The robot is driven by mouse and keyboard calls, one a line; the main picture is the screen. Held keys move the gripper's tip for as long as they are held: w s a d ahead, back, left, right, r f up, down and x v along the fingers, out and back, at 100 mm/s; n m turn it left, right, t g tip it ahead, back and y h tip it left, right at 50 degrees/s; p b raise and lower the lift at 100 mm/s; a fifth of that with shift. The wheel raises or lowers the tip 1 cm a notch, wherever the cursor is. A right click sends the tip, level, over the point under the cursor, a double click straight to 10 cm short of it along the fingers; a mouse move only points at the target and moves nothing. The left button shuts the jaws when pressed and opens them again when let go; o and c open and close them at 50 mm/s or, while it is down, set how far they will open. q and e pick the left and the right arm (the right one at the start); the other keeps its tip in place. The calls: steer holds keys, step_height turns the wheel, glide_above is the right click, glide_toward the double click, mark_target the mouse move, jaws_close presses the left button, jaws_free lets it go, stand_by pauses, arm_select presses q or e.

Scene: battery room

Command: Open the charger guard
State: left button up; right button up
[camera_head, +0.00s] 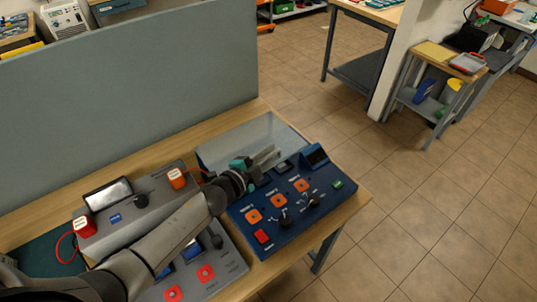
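A pale, see-through panel (232,139), which looks like the charger guard, shows at the back of the blue charger console (291,231) on the wooden bench. It seems to lean or lie back behind the console; its exact angle is hard to tell. The console has orange square buttons, black knobs, a red switch, a green switch and a small screen. My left arm reaches in from the lower left across the grey console. My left gripper (273,156) is at the panel's front edge, above the console's back left corner; contact and finger gap are unclear. My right gripper is out of view.
A grey console (140,213) with a dark screen and red-orange parts stands to the left, partly hidden by my arm. A grey partition (120,100) rises behind the bench. Tiled floor (430,210) lies open to the right, with other tables beyond.

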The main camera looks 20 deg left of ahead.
arm_select(q)
steer(key=shift+c, duration=0.3)
jaws_close()
steer(key=shift+r, duration=0.1)
stand_by(1.0)
